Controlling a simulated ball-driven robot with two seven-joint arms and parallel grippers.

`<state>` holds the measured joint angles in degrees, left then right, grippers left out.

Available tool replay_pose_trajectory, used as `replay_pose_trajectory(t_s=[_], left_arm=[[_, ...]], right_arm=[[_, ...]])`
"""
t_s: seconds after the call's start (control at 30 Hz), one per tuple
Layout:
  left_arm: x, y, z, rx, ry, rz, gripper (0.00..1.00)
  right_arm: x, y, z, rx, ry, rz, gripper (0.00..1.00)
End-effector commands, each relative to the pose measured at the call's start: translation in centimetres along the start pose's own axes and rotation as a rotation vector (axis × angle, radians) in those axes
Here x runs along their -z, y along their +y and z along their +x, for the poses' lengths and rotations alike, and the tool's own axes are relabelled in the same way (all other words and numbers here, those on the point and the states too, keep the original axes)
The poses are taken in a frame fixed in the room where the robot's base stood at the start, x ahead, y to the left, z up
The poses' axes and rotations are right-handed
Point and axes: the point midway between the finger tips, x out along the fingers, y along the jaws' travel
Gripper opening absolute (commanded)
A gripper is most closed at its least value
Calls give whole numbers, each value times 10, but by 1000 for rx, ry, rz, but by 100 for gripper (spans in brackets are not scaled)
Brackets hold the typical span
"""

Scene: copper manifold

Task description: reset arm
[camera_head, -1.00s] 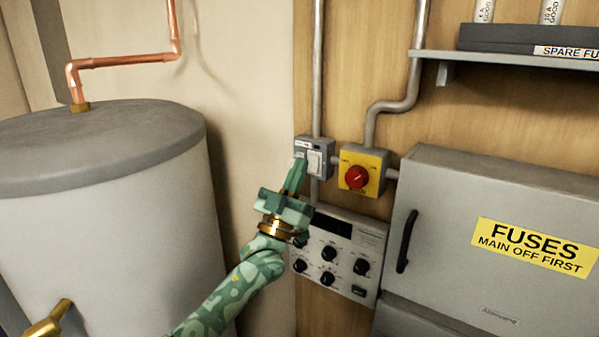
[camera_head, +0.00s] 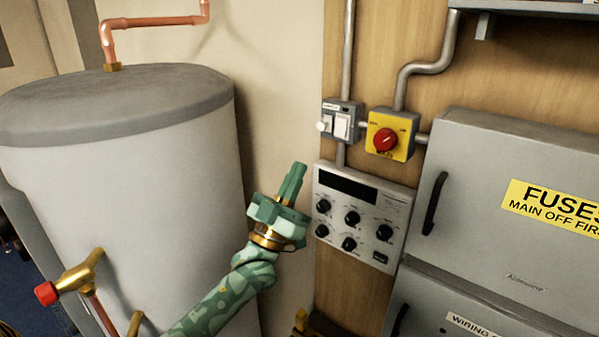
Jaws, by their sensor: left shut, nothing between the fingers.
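My left gripper (camera_head: 296,176) is green and blocky, with a brass-coloured collar at its wrist. Its fingers are shut with nothing between them and point up. In the picture it is below and left of the white wall switch (camera_head: 342,126) and left of the control panel (camera_head: 360,215), apart from the switch. My camouflage-patterned left arm comes in from the bottom. My right gripper is not in view.
A grey-topped tank (camera_head: 120,160) stands at left, with a copper pipe (camera_head: 150,22) above and a red-handled brass valve (camera_head: 72,280) in front. A red rotary switch (camera_head: 386,139) on yellow and a grey fuse box (camera_head: 500,250) are on the right.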

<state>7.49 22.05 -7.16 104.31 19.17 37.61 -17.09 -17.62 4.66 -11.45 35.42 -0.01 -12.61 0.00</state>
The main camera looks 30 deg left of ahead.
Motion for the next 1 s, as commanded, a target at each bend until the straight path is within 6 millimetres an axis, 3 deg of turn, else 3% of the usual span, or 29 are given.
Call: replay_pose_trajectory(t_s=[0.47, 0.57, 0.63, 0.67, 0.77, 0.9, 0.97, 1.0], left_arm=[[-3, 1, 0, -4, -13, -7, 0], [-31, 1, -7, -26, -122, 26, 0], [-70, -6, -25, -32, -252, 67, 0], [-90, -9, -36, -33, -318, 84, 0], [-161, -17, -98, -29, -551, 129, 0], [-240, -24, -205, -25, -854, 172, 0], [-265, -25, -255, -25, -977, 185, 0], [-280, -25, -289, -27, -1057, 192, 0]], right_arm=[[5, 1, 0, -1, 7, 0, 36], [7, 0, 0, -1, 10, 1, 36], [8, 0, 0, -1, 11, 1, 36], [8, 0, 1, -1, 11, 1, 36], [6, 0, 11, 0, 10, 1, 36], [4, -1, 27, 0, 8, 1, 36], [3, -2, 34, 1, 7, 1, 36], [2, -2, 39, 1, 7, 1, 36]])
